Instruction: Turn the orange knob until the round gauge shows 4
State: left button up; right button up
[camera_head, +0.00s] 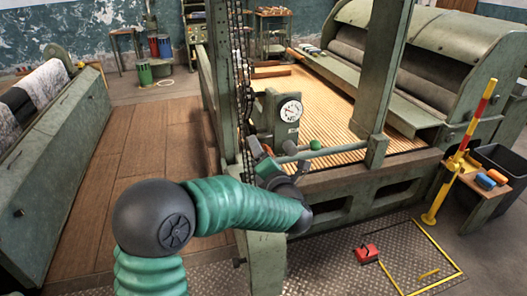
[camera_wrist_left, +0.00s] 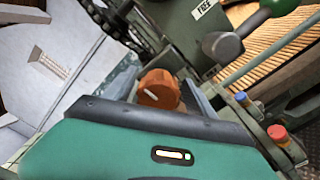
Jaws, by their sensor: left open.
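The orange knob (camera_wrist_left: 158,88) shows in the left wrist view, with a pale line on its face. My left gripper (camera_wrist_left: 161,84) is open, with one finger on each side of the knob; I cannot tell whether either finger touches it. In the head view my left gripper (camera_head: 262,158) is at the green machine post, below the gauge, and mostly hides the knob. The round gauge (camera_head: 291,110) has a white face and faces me; its needle and numbers are too small to read. My right gripper is not in view.
A lever with a green ball (camera_head: 315,145) stands right of my left gripper. A red button (camera_wrist_left: 277,132) and a blue button (camera_wrist_left: 241,98) are close by. A chain (camera_head: 243,80) runs down the post. A red pedal (camera_head: 367,253) is on the floor plate.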

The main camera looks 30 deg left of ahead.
pick_arm(q)
jog(key=shift+w+a+f, duration=0.1)
jog(key=shift+a, duration=0.65)
jog(key=shift+d, duration=0.55)
jog(key=shift+c, duration=0.8)
jog(key=shift+d+r, duration=0.3)
jog(key=shift+d, duration=0.2)
jog(key=c, duration=0.5)
jog(key=shift+a+f, duration=0.1)
jog(key=shift+a, duration=0.2)
jog(key=c, duration=0.7)
jog(key=shift+c, duration=0.2)
